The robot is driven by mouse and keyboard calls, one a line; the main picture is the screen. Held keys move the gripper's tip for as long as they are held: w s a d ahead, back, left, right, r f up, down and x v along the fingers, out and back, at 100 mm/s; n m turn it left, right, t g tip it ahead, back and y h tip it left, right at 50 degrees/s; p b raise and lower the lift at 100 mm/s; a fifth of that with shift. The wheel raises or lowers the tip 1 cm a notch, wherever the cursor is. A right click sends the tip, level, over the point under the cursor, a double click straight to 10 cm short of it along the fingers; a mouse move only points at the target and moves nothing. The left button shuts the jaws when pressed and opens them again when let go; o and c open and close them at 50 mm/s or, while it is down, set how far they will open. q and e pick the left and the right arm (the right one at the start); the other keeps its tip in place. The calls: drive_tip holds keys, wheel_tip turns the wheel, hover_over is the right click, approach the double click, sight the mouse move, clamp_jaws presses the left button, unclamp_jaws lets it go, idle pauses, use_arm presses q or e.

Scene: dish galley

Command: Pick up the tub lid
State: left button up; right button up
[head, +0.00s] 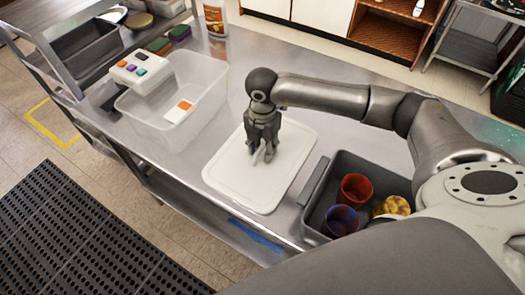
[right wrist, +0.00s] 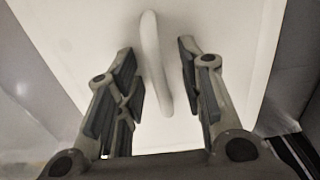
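The tub lid (head: 228,178) is a flat white rounded rectangle lying on the steel counter. A raised white bar handle (right wrist: 153,62) runs along its middle in the right wrist view. My right gripper (head: 262,156) points down over the lid's middle and hides part of it in the head view. In the right wrist view the right gripper (right wrist: 163,82) is open, with one finger on each side of the handle and gaps between. I cannot tell how far the fingertips are above the lid. My left gripper is not in view.
A clear tub (head: 207,104) stands left of the lid, with a white block with coloured patches (head: 140,69) at its edge. A grey bin (head: 312,190) with red, blue and yellow cups stands close on the lid's right. A bottle (head: 215,18) stands at the back.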

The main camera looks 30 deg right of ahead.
clamp_jaws()
idle(0.3)
